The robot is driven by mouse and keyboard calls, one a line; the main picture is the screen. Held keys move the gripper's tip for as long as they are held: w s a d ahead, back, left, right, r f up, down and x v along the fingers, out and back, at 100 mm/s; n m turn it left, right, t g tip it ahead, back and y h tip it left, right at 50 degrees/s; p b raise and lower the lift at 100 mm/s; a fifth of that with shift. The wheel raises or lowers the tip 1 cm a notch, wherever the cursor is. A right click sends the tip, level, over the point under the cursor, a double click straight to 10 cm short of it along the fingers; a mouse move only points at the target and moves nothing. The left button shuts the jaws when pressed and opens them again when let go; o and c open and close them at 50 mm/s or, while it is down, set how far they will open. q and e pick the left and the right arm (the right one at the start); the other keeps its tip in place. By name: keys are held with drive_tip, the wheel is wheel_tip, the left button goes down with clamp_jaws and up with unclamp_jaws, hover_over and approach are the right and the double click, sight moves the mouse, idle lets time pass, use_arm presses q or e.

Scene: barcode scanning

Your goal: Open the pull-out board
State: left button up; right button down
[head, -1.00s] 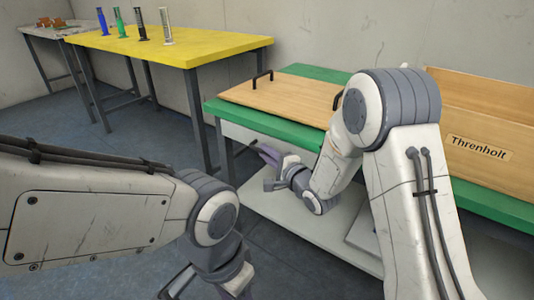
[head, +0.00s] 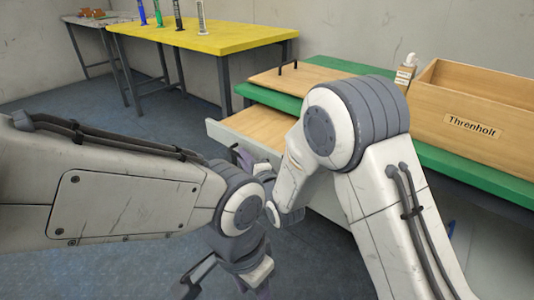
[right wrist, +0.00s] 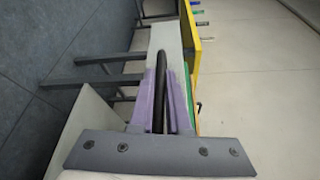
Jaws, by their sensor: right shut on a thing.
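The pull-out board (head: 258,127) sticks out from under the green table top (head: 275,99); its wooden surface and pale front edge show. My right gripper (head: 243,157) is at that front, partly hidden by my arms. In the right wrist view its purple fingers (right wrist: 161,100) are shut on a black handle (right wrist: 160,85) on the pale front panel (right wrist: 166,42). My left gripper (head: 198,275) hangs low at the bottom of the head view, apart from the board; its finger gap is unclear.
A yellow table (head: 205,38) with several cylinders is behind. The floor at left is clear.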

use_arm(q)
drive_tip(key=shift+s+a+f, duration=0.35)
use_arm(e)
drive_tip(key=s+a, duration=0.4)
drive_tip(key=s, duration=0.2)
drive_tip(key=shift+d, duration=0.1)
drive_tip(key=c, duration=0.9)
unclamp_jaws()
use_arm(q)
drive_tip(key=shift+d, duration=0.15)
use_arm(e)
drive_tip(key=shift+s, duration=0.1)
